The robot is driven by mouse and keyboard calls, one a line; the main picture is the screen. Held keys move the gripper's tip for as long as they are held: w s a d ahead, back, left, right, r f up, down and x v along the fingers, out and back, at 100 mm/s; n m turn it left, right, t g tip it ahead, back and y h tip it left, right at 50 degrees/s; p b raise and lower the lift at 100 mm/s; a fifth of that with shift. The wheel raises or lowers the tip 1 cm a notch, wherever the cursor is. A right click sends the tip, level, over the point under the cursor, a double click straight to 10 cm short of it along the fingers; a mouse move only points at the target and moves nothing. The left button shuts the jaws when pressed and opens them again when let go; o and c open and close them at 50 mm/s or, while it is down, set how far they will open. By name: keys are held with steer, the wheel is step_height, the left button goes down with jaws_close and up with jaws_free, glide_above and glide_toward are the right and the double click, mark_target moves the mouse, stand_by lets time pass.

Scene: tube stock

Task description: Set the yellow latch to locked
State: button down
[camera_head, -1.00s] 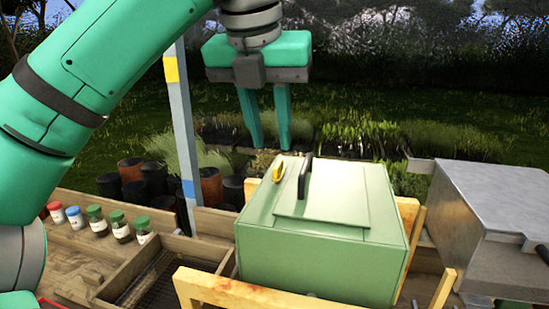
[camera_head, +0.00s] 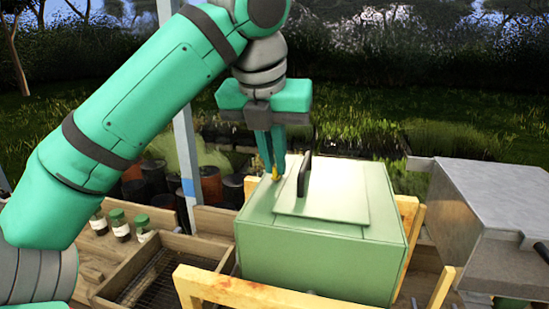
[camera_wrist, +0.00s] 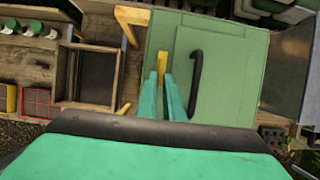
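The yellow latch (camera_wrist: 162,62) is a small bar on top of a pale green box (camera_head: 325,263), left of the black handle. In the wrist view it runs nearly up and down the picture, about parallel to the raised panel's left edge. My gripper (camera_head: 274,176) points down at the box top. In the wrist view its green fingertips (camera_wrist: 162,78) are close together, one on each side of the latch, and look shut on it. The fingers cover the latch's lower end. In the head view only a little yellow shows between the fingertips.
The black handle (camera_head: 304,174) stands up close to the right of my fingers. A wooden frame (camera_head: 235,291) surrounds the box. A grey metal box (camera_head: 490,215) stands at the right, a wooden tray (camera_head: 190,249) and small jars (camera_head: 120,226) at the left. A grey post (camera_head: 186,140) rises behind.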

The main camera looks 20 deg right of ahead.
steer(key=shift+m, duration=0.4)
steer(key=m, duration=0.1)
steer(key=m+g+h, duration=0.1)
steer(key=shift+w+a+m, duration=0.15)
steer(key=shift+m, duration=0.25)
steer(key=m, duration=0.2)
steer(key=m+g, duration=0.2)
steer(key=m, duration=0.1)
steer(key=shift+w+m+h, duration=0.25)
steer(key=shift+m+h, duration=0.05)
steer(key=shift+h, duration=0.1)
steer(key=m+g, duration=0.2)
steer(key=m, duration=0.3)
steer(key=shift+w, duration=0.2)
steer(key=shift+w+m+g+y, duration=0.1)
steer(key=shift+m+g+y, duration=0.35)
steer(key=shift+m, duration=1.35)
steer(key=shift+g, duration=0.25)
